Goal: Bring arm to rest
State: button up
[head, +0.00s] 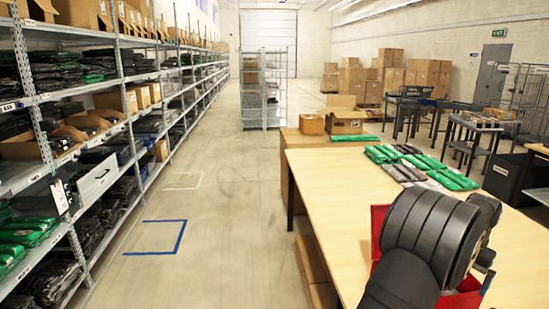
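My dark grey arm reaches in from the bottom right of the head view, over the wooden table (345,190). Its large ribbed link covers much of the table's front part. Small dark parts at its far end show just right of that link, low over a red bin. I cannot make out two fingertips there, so whether my gripper is open, shut or holding something is hidden. The red bin (377,222) stands on the table, mostly hidden behind my arm; only parts of its red walls show.
Green and dark packed garments (398,163) lie on the table's far part. An open cardboard box (345,122) stands beyond it. Shelving (128,100) with garments and boxes lines the left, with a clear aisle floor (225,215) between. The table's left part is bare.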

jog(key=s+d+f+m+y, duration=0.1)
jog(key=s+m, duration=0.2)
jog(key=s, duration=0.7)
jog(key=s+d+f+m, duration=0.1)
jog(key=s+f+m, duration=0.15)
jog(key=s, duration=0.75)
jog(key=w+f, duration=0.4)
jog(key=w, duration=0.4)
jog(key=shift+w+f+g, duration=0.15)
jog(key=shift+w+g, duration=0.15)
jog(key=shift+s, duration=0.15)
jog(key=s+r, duration=0.5)
jog(key=s, duration=0.3)
jog(key=w+r+n, duration=0.1)
jog(key=w+n, duration=0.2)
jog(key=w, duration=0.9)
jog(key=shift+a+r+h, duration=0.2)
jog(key=shift+r+h, duration=0.1)
jog(key=shift+r, duration=0.05)
